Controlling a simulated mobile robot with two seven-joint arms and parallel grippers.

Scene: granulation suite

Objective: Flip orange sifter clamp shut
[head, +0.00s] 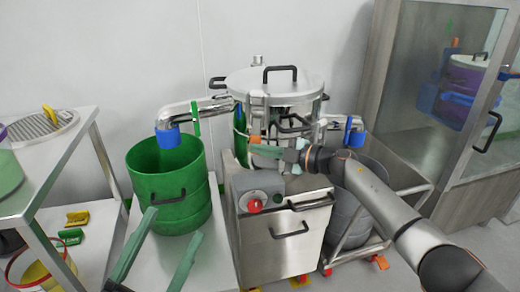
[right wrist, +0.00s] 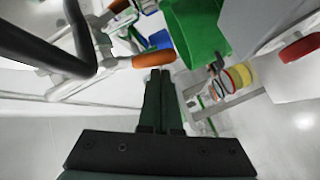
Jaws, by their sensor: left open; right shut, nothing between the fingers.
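The steel sifter (head: 275,85) stands mid-picture in the head view, its round lid on top. In the right wrist view, an orange clamp handle (right wrist: 154,59) sticks out from metal clamp parts (right wrist: 75,80). The fingers of my right gripper (right wrist: 160,76) are shut and empty, their tips right by this handle; I cannot tell if they touch. My left gripper (head: 175,224) is open and empty at lower left.
A green drum (head: 170,190) stands left of the steel cabinet (head: 287,235), with a red knob (head: 254,206) on its front. A grey drum (head: 350,210) is at right. A black handle (right wrist: 60,45) lies left of my right fingers. A shelf rack (head: 50,165) bounds the left.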

